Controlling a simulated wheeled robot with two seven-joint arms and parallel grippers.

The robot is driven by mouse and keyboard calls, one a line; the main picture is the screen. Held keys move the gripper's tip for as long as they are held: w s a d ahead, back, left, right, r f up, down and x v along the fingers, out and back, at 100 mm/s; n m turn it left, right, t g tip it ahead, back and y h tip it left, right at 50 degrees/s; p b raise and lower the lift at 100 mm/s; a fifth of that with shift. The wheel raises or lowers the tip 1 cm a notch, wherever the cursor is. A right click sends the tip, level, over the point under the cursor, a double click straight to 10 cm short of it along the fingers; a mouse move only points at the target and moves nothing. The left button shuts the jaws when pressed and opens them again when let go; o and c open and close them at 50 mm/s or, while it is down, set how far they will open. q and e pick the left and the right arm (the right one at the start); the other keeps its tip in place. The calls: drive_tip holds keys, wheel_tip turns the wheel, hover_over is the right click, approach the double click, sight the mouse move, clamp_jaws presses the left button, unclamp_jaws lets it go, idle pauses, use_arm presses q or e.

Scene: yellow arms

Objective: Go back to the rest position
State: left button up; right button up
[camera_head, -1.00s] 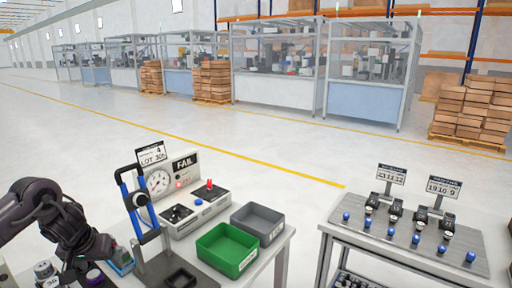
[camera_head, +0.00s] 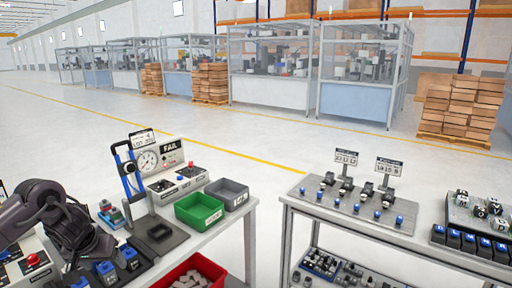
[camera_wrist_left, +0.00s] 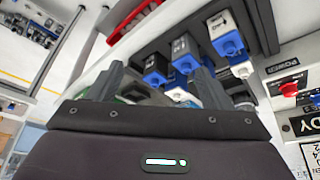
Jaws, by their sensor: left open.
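My left arm comes in from the left edge in the head view, dark grey and bent downward. My left gripper (camera_head: 88,252) hangs over the left end of the near table, close to a row of blue-topped parts (camera_head: 106,268). In the left wrist view my left gripper (camera_wrist_left: 160,88) has its two fingers apart. Blue and white parts (camera_wrist_left: 228,42) show beyond the fingers, and nothing is clearly held. My right gripper is not in view.
A second table (camera_head: 340,212) stands to the right. Open floor lies behind.

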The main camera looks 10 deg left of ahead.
use_arm(q)
drive_tip(key=w+d+f+m+h, duration=0.25)
drive_tip(key=d+f, duration=0.25)
drive_tip(key=f, duration=0.3)
drive_tip(key=w+d+f+m+h, duration=0.1)
drive_tip(key=w+d+f, duration=0.3)
drive_tip(key=f, duration=0.4)
drive_tip(key=s+d+f, duration=0.2)
drive_tip(key=s+f, duration=0.1)
drive_tip(key=f, duration=0.4)
drive_tip(key=s+d+f+t, duration=0.1)
drive_tip(key=s+d+f, duration=0.15)
drive_tip(key=f, duration=0.55)
drive_tip(key=s+d+f, duration=0.2)
drive_tip(key=f, duration=0.5)
drive_tip(key=s+d+f+g, duration=0.1)
drive_tip(key=s+d+f, duration=0.1)
drive_tip(key=s+f, duration=0.5)
drive_tip(key=s+d+f+m+g+y, duration=0.1)
drive_tip(key=s+f, duration=0.6)
drive_tip(key=s, duration=1.3)
drive_tip(key=s+d+f+m+g+y, duration=0.1)
drive_tip(key=s+d+f, duration=0.3)
drive_tip(key=s+f, duration=0.4)
drive_tip(key=s+g, duration=0.1)
drive_tip(key=s, duration=0.5)
drive_tip(key=shift+d, duration=0.3)
